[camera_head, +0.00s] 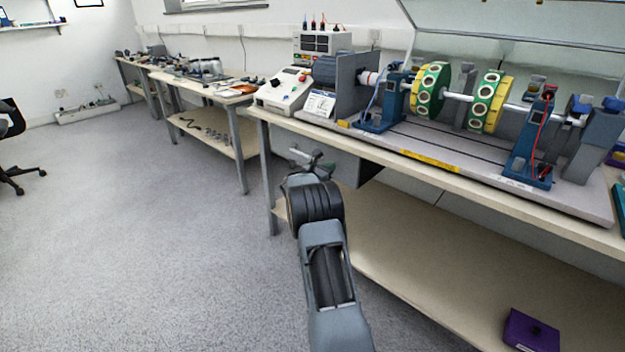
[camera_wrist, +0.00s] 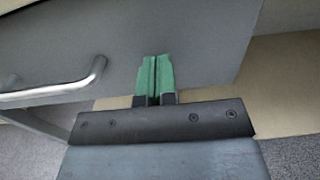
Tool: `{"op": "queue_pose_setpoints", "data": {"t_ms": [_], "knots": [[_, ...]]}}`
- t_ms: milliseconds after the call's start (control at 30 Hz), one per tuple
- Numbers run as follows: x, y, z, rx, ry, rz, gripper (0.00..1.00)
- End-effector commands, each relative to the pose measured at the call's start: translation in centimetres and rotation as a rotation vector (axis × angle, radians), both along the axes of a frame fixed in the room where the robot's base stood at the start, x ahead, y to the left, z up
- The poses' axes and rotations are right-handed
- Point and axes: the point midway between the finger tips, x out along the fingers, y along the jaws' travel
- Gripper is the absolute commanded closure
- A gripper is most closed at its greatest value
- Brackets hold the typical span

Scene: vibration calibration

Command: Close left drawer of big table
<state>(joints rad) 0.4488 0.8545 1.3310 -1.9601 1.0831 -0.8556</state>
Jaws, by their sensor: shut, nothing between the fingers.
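The big table (camera_head: 400,162) stands at the right in the head view, with a long pale top. Its grey left drawer (camera_head: 345,167) is under the left end of the top, and a dark strip shows at its right side. I cannot tell how far it stands out. My gripper (camera_head: 312,157) is in front of this drawer and partly covers it. In the wrist view the grey drawer front (camera_wrist: 200,35) fills the upper part, with a metal bar handle (camera_wrist: 75,88) at left. My gripper's green fingers (camera_wrist: 155,60) are together and empty, right of the handle, pointing at the front. Contact is unclear.
A rotor rig (camera_head: 455,95) and a control box (camera_head: 283,90) stand on the table. A lower shelf (camera_head: 400,262) carries a purple box (camera_head: 531,331). Another workbench (camera_head: 215,93) stands further left. The grey floor (camera_head: 130,230) at left is clear, with an office chair (camera_head: 15,150) at the edge.

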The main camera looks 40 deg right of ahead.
Motion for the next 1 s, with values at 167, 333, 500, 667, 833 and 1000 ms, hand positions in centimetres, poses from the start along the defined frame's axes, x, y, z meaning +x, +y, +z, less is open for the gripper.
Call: {"op": "queue_pose_setpoints", "data": {"t_ms": [167, 333, 500, 667, 833, 1000], "knots": [[-0.3, 4.4, 0.2, 0.002, 0.003, 0.009, 1.0], [-1.0, 7.6, 0.1, 0.002, 0.003, 0.005, 1.0], [-1.5, 9.9, -0.1, 0.005, 0.003, 0.002, 1.0], [-1.8, 11.2, -0.2, 0.003, 0.004, 0.0, 1.0], [-1.9, 11.7, -0.2, 0.004, 0.002, -0.002, 1.0], [-2.8, 12.2, 2.1, 0.05, -0.045, -0.027, 1.0]]}}
